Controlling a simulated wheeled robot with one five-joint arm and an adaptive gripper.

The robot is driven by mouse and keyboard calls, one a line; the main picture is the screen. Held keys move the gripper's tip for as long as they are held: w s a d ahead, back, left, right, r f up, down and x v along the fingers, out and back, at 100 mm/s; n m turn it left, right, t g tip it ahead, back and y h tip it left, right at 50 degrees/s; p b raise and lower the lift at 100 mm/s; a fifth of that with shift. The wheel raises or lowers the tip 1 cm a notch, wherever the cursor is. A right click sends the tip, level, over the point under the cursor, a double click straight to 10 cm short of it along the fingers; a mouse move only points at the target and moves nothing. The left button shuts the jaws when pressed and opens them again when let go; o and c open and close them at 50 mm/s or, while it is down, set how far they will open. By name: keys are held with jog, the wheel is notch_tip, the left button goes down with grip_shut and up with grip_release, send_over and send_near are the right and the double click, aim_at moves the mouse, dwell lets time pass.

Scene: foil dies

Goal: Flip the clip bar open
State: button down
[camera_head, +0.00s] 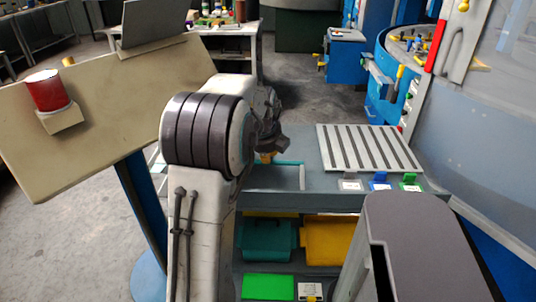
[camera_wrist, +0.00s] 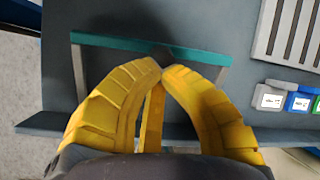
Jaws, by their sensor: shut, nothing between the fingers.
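The clip bar (camera_wrist: 150,44) is a teal crossbar with a pale arm at each end, on the grey worktop (camera_wrist: 275,120). In the wrist view it spans the upper middle; in the head view its right part (camera_head: 290,162) shows, the rest hidden behind my arm. My gripper (camera_wrist: 161,72) has yellow fingers with their tips together and nothing held. The tips are just on the near side of the teal crossbar, around its middle. I cannot tell whether they touch it. In the head view only a little yellow of my gripper (camera_head: 266,157) shows.
A slotted pale plate (camera_head: 368,148) lies right of the bar, with white (camera_head: 351,185), blue (camera_head: 380,182) and green (camera_head: 410,183) clips before it. Teal (camera_head: 267,240) and yellow (camera_head: 328,240) bins sit below. A tilted board (camera_head: 110,100) with a red can (camera_head: 47,90) stands left.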

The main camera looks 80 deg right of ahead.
jog(key=c, duration=2)
grip_release()
jog(key=o, duration=1)
jog(key=shift+c, duration=0.2)
jog(key=v, duration=1.2)
jog(key=shift+o, duration=0.4)
